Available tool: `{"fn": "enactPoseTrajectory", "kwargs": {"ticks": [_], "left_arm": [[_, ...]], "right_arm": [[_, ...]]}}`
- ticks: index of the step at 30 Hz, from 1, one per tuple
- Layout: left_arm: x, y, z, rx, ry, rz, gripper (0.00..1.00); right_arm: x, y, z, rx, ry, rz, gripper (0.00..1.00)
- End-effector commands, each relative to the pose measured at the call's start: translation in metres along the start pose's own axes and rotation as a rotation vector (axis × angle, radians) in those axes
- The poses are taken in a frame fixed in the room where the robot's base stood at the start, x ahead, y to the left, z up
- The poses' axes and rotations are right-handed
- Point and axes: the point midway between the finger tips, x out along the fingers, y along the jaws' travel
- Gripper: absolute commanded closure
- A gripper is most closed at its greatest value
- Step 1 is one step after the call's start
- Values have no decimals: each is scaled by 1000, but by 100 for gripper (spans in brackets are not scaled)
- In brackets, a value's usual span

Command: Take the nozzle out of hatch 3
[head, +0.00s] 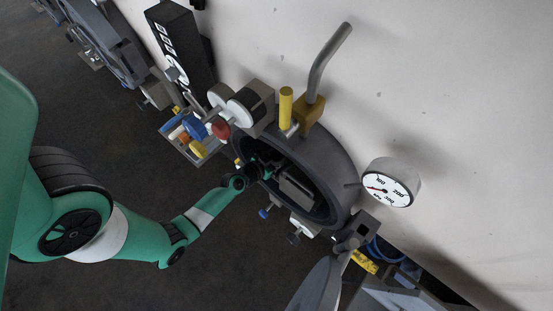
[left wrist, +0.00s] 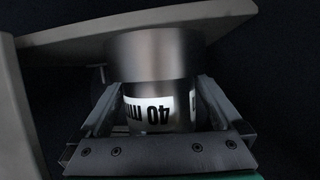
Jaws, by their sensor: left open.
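The round hatch (head: 340,165) stands open in the pale machine wall in the head view. Its number cannot be read. My left arm reaches in from the left, and my left gripper (head: 268,172) is inside the opening. In the left wrist view the nozzle (left wrist: 152,58) is a grey metal cylinder with a wider collar and a white band reading "40 mm". The fingers of my left gripper (left wrist: 157,92) are open, one on each side of the banded part. Whether they touch it cannot be told. My right gripper is out of view.
The hatch door (head: 318,284) hangs open at the bottom. A pressure gauge (head: 388,187) is right of the hatch. A yellow cylinder (head: 286,106) and a bent grey handle (head: 328,55) stand above it. A tray (head: 184,152) of coloured parts is at its left.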

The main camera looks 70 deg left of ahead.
Motion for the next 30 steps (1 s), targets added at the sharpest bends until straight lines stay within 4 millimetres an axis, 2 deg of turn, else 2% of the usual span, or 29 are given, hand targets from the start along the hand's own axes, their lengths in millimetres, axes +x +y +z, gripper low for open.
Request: {"fn": "enactPoseTrajectory", "kwargs": {"ticks": [2, 3, 19, 30], "left_arm": [[0, 0, 0, 0, 0, 0, 0], [0, 0, 0, 0, 0, 0, 4], [-1, 0, 0, 0, 0, 0, 99], [-2, 0, -4, 1, 3, -1, 100]], "right_arm": [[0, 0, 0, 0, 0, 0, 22], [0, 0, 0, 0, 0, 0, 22], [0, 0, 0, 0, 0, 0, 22], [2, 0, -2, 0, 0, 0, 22]]}}
